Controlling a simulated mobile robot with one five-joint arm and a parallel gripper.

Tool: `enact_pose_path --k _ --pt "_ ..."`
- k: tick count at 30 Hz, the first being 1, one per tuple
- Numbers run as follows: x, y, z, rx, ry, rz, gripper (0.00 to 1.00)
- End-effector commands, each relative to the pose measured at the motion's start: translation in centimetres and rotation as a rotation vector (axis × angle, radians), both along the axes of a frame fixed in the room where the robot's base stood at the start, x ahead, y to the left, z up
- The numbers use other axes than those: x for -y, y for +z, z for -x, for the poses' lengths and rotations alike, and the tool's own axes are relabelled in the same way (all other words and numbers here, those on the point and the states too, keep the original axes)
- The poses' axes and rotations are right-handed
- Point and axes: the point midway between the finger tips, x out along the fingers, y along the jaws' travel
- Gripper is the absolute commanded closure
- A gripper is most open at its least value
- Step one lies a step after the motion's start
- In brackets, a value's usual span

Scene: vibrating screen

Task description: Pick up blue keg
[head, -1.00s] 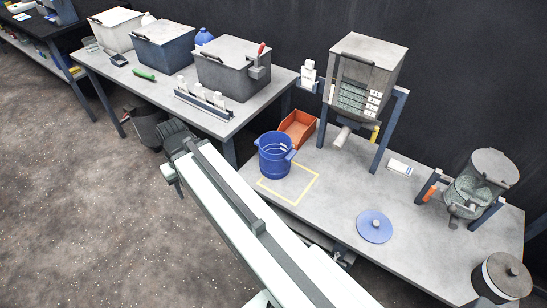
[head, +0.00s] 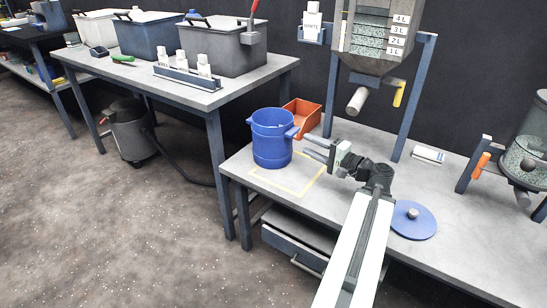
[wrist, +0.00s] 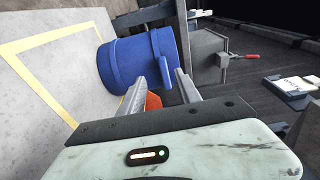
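The blue keg (head: 271,140) stands upright on the grey bench, at the left corner of a yellow outlined square. It has a side handle facing my gripper. My gripper (head: 309,144) is just right of the keg, with its two fingers apart and pointing at the handle. In the wrist view the keg (wrist: 127,65) appears turned on its side, and its handle lies just ahead of and between the open fingers of my gripper (wrist: 162,78). I cannot tell whether the fingers touch it.
An orange bin (head: 302,116) stands right behind the keg. A hopper (head: 375,35) on a blue frame rises at the back. A blue lid (head: 413,220) lies on the bench right of my arm. A second table (head: 180,93) with bins stands at the left.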

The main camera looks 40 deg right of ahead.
Motion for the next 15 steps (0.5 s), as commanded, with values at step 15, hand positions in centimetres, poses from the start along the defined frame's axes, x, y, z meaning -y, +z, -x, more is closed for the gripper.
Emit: enact_pose_path --k 15 --pt "-0.1 0.3 -2.7 0.009 -0.008 -0.004 0.60"
